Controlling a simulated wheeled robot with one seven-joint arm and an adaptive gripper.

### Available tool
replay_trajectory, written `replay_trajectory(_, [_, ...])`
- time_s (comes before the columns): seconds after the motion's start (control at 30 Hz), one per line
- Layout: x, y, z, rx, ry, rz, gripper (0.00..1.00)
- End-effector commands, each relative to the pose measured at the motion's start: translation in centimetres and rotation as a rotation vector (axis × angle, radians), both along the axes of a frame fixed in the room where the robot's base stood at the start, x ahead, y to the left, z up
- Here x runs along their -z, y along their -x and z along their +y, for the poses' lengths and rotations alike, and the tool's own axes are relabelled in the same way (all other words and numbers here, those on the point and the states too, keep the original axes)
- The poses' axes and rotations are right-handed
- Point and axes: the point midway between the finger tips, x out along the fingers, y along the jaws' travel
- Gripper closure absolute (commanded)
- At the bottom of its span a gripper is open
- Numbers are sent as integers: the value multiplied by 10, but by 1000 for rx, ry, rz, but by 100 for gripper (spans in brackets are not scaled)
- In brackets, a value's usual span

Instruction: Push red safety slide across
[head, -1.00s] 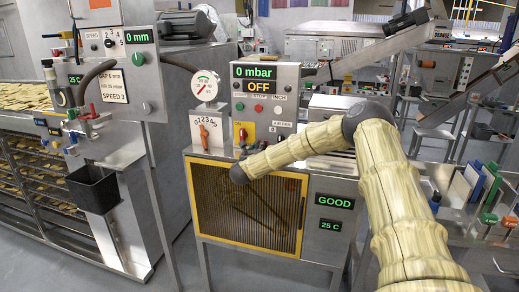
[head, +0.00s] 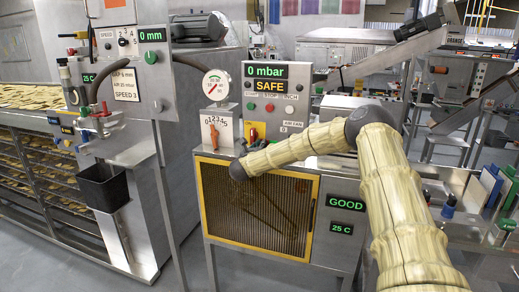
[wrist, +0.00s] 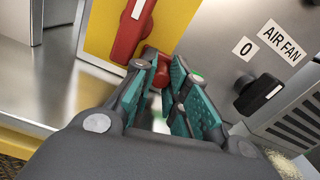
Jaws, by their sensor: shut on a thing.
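The red safety slide appears to be the red knob (wrist: 157,72) at the fingertips in the wrist view, at the lower edge of a yellow panel (wrist: 104,24). My gripper (wrist: 163,82) is shut on it, with teal-padded fingers on both sides. Most of the knob is hidden behind the fingers. A larger red handle (wrist: 131,32) with a white mark sits on the yellow panel, just above and left of the fingertips. In the head view, my gripper (head: 246,147) is small at the foot of the control box, whose status display (head: 270,86) reads SAFE.
A black knob (wrist: 258,92) marked AIR FAN is right of my gripper. An orange lever (head: 214,133) on a numbered plate stands to the left in the head view. Below is a yellow-framed grille (head: 205,205); a display (head: 346,203) beside it reads GOOD.

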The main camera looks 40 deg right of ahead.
Motion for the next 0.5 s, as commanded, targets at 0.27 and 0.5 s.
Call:
replay_trajectory(0.27, [-1,-1,2,-4,0,-2,61])
replay_trajectory(0.5, [-1,-1,2,-4,0,0,61])
